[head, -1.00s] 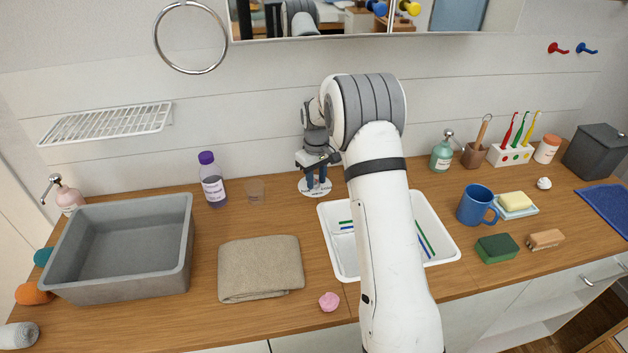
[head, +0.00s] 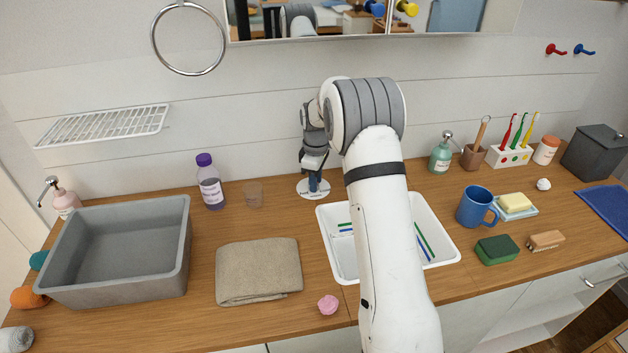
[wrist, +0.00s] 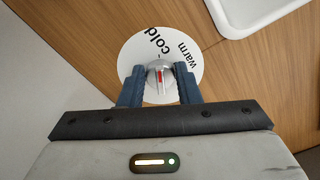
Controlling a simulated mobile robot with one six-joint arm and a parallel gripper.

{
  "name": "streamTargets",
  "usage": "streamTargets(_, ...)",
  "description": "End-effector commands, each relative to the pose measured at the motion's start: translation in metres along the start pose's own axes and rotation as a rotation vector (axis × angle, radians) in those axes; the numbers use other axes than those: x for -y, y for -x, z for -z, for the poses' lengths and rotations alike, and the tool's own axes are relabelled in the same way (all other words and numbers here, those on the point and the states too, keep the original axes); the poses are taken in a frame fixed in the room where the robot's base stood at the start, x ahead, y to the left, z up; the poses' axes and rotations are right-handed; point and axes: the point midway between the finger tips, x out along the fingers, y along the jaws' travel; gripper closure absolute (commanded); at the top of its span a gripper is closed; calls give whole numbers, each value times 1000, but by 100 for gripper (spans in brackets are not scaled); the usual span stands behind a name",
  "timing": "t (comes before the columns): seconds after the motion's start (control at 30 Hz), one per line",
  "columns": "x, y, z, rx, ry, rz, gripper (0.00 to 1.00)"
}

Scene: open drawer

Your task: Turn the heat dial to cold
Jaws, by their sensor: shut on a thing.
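The heat dial is a white disc (head: 305,192) lying flat on the counter near the wall. In the wrist view the disc (wrist: 133,62) bears the words "cold" and "warm"; its near part is hidden by my gripper. A small silver knob (wrist: 155,72) with a red line stands at its centre. My gripper (wrist: 160,80) is shut on the knob, one blue finger on each side. The red line points up the picture, roughly at a small mark below "cold"; exact alignment is hard to tell. In the head view my gripper (head: 315,184) points down onto the disc.
The wall is close behind. A folded towel (head: 258,272) lies in front.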

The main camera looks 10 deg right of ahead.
Motion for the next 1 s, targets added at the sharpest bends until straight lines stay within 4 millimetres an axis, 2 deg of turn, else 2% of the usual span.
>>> streamTargets(0.4,-1,3,2,-5,9,-7,93)
streamTargets(0.43,-1,3,2,-5,8,-7,69)
streamTargets(0.67,-1,1,1,-2,8,-4,50)
streamTargets(0.9,0,1,1,-1,8,-2,49)
streamTargets(1.0,0,7,1,-2,7,-3,49)
